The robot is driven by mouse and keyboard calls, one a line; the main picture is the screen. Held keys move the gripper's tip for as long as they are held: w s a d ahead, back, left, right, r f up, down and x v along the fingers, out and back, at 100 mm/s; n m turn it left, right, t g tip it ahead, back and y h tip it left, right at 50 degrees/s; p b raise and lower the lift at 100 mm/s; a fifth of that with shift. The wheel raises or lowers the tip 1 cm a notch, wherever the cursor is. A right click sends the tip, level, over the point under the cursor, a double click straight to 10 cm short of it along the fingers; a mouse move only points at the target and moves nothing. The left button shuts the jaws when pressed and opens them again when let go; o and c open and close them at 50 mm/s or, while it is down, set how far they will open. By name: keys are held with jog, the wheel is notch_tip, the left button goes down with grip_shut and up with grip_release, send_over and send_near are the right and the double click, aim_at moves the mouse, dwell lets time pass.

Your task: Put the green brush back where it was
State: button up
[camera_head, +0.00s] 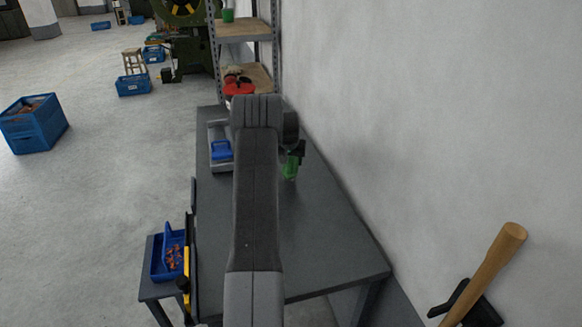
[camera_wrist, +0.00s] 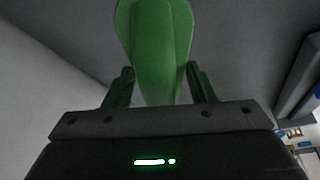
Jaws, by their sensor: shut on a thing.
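The green brush (camera_wrist: 156,50) fills the upper middle of the wrist view, its narrower part between the two fingers. My gripper (camera_wrist: 160,85) is shut on it there. In the head view the brush (camera_head: 291,168) shows as a small green shape over the grey table, just right of my arm. My gripper (camera_head: 293,152) shows there as a dark shape at its top. I cannot tell whether the brush touches the table top. Part of the table behind my arm is hidden.
The grey table (camera_head: 330,250) runs along the white wall, its right front part bare. A blue bin (camera_head: 221,150) lies left of my arm. A shelf (camera_head: 243,30) stands behind. A side stand holds a blue box (camera_head: 157,262). A wooden handle (camera_head: 490,270) rises at lower right.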

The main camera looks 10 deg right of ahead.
aim_at(290, 161)
jog(key=shift+f+p, duration=0.3)
jog(key=shift+f, duration=1.6)
jog(key=o, duration=1)
jog(key=shift+r, duration=0.2)
jog(key=b+v, duration=0.2)
jog(key=v, duration=0.9)
jog(key=shift+s+r, duration=0.2)
jog(key=shift+r, duration=0.15)
